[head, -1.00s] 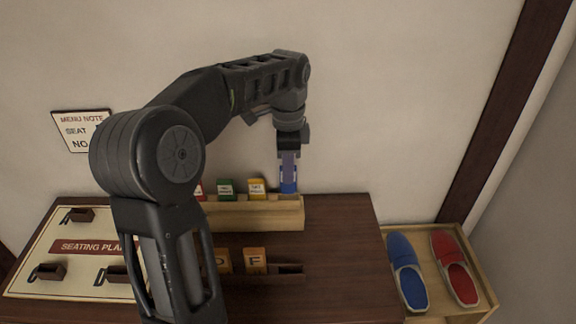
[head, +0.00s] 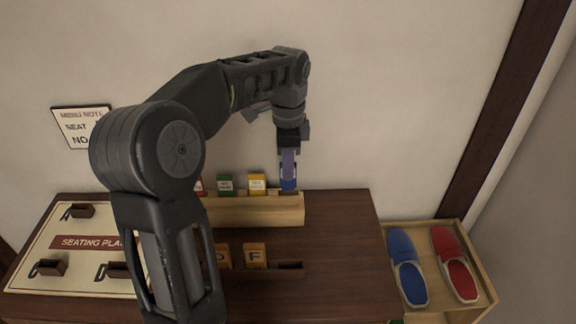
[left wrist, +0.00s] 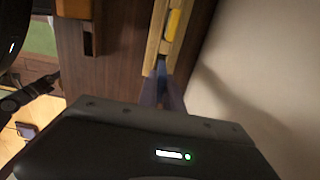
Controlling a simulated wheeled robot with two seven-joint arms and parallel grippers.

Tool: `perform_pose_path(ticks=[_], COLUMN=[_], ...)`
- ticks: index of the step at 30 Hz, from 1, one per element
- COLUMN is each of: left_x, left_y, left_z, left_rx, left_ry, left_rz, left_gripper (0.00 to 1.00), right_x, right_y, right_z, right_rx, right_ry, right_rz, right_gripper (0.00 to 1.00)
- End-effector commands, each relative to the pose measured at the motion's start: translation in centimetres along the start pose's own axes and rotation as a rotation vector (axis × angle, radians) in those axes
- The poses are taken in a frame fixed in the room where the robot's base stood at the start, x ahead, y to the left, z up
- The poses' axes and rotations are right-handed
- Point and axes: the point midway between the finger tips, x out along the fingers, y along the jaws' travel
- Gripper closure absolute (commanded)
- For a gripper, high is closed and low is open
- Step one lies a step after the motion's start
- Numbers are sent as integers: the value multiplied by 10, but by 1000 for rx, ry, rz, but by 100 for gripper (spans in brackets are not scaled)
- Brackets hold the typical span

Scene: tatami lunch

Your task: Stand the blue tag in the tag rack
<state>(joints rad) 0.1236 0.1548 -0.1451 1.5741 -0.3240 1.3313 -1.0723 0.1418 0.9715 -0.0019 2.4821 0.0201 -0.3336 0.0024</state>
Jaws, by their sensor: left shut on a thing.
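The blue tag (head: 288,184) is between the fingers of my left gripper (head: 289,172), which is shut on it. It is upright at the right end of the wooden tag rack (head: 270,211), its lower end at or just above the rack's top. Whether it is seated in a slot I cannot tell. A yellow tag (head: 257,184), a green tag (head: 225,185) and a partly hidden red tag (head: 199,187) stand in the rack to its left. In the left wrist view the rack (left wrist: 154,55) and a bit of the blue tag (left wrist: 161,68) show. My right gripper is out of view.
A lower rack holds lettered blocks, one marked F (head: 255,255). A seating plan board (head: 50,225) lies left, partly behind my arm. A tray (head: 480,240) with blue and red slippers stands right. The brown tabletop (head: 345,240) right of the rack is clear.

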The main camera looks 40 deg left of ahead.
Motion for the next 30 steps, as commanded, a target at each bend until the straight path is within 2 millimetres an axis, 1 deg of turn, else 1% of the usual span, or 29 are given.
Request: perform_pose_path(ticks=[11,24,30], left_x=[4,5,10], left_y=[0,0,0], left_z=[0,0,0], left_rx=[0,0,0], left_ry=[0,0,0], left_rz=[0,0,0], left_gripper=[100,100,100], right_x=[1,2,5], right_y=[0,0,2], right_z=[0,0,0], right_rx=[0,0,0], right_ry=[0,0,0], right_rz=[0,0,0], right_gripper=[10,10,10])
